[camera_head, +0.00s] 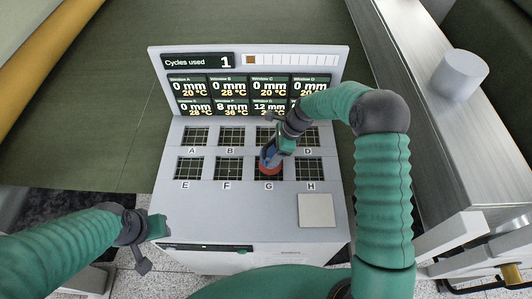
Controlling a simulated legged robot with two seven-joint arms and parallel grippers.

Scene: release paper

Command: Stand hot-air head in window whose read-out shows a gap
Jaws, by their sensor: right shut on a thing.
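My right gripper (283,144) is shut on the hot-air head (269,160), a blue body with a red-orange base. It holds the head over or in window G (269,174), in the front row; I cannot tell if the base touches the grid. The read-out panel (190,95) shows 0 mm for windows A to E, 8 mm and 36 °C for F and 12 mm for G. The H read-out is mostly hidden by my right arm. Window F (228,169) is uncovered. My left gripper (158,228) is low at the left of the console; its jaws are unclear.
The grey console (250,220) has two rows of grid windows, A to D behind and E to H in front. A cream square pad (316,210) lies at front right. The counter reads "Cycles used 1" (198,62). A white cylinder (460,75) stands on the right-hand bench.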

